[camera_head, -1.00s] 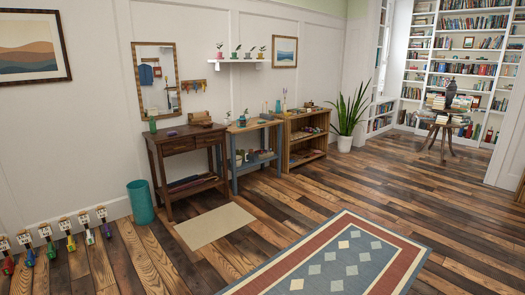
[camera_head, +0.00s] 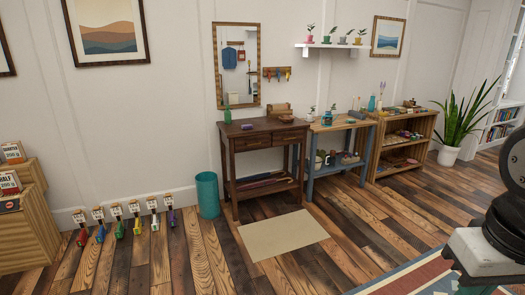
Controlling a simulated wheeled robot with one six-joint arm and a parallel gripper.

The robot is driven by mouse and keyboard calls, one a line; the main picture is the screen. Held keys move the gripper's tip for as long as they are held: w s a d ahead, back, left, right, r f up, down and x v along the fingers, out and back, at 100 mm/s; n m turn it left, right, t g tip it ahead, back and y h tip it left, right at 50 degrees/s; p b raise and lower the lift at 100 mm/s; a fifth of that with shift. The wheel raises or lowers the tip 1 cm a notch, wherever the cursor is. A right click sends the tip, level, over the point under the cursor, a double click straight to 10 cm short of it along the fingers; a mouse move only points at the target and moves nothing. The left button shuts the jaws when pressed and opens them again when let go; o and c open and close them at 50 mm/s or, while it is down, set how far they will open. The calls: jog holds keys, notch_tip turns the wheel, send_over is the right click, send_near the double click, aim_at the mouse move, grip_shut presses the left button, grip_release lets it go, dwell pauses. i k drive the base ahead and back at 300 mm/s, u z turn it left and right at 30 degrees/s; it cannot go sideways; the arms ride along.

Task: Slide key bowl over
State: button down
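A dark wooden console table (camera_head: 233,146) stands against the white wall under a mirror. On its top are a green bottle (camera_head: 227,115), a small purple item (camera_head: 246,127) and a brown wooden piece (camera_head: 279,112) at the back right. I cannot make out a key bowl for sure; the things on the tabletop are too small to tell. Part of my own arm shows at the right edge. My gripper is not in view.
A teal bin (camera_head: 207,195) stands left of the console table, and a beige mat (camera_head: 283,235) lies before it. A blue-legged table (camera_head: 309,176) and a wooden shelf (camera_head: 373,158) stand to the right. Plank floor in front is mostly clear.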

aim_at(287, 120)
jog(key=u, duration=0.35)
jog(key=i, duration=3.95)
jog(key=z, duration=0.8)
jog(key=i, duration=1.3)
jog(key=z, duration=0.35)
